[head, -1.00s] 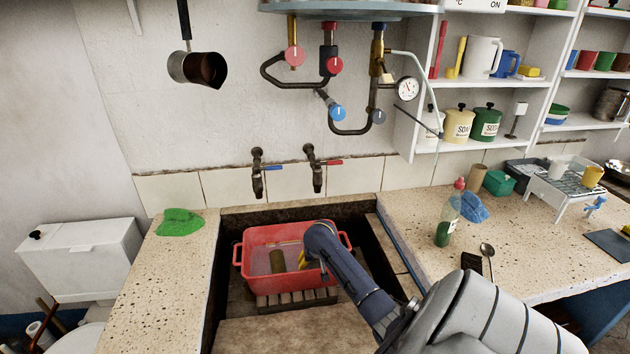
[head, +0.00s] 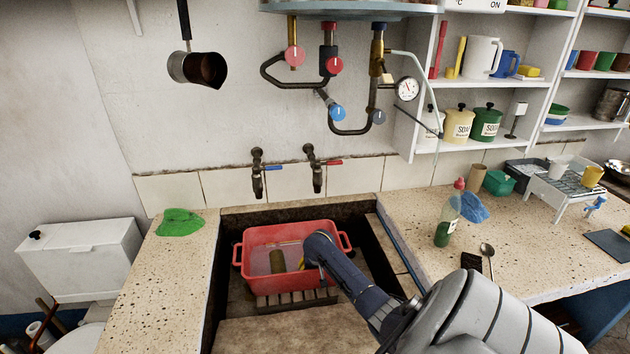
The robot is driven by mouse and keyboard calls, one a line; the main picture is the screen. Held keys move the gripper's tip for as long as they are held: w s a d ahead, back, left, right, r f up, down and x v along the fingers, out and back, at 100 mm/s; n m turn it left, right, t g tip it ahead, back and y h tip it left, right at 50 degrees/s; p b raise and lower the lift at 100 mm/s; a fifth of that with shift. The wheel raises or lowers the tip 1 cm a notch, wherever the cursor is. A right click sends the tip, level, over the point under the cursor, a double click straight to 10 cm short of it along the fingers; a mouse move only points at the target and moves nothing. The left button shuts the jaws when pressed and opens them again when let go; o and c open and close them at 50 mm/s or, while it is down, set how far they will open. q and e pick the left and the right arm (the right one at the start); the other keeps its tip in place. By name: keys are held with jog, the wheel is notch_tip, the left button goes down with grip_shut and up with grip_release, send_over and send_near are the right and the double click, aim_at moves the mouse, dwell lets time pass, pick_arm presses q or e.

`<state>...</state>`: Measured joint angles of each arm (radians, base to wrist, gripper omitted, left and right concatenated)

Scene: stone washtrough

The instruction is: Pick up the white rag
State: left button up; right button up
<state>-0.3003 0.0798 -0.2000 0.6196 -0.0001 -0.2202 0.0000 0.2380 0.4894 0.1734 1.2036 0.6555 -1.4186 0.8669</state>
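I see no white rag in the head view. A green rag (head: 180,222) lies on the left counter, and a blue rag (head: 473,208) lies on the right counter beside a bottle. My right arm reaches in from the lower right, and its wrist end is over the right part of a red basin (head: 256,282) in the trough. My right gripper (head: 322,268) is mostly hidden by its own wrist, so its fingers and anything between them cannot be made out. My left gripper is not in view.
The basin holds an olive cylinder (head: 277,262) and something yellow (head: 301,264), and stands on wooden slats (head: 290,300). Two taps (head: 257,175) hang above the trough.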

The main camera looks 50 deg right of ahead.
jog(key=shift+c, duration=0.3)
jog(key=c, duration=1.4)
jog(key=shift+o, duration=0.2)
jog(key=shift+r, duration=0.1)
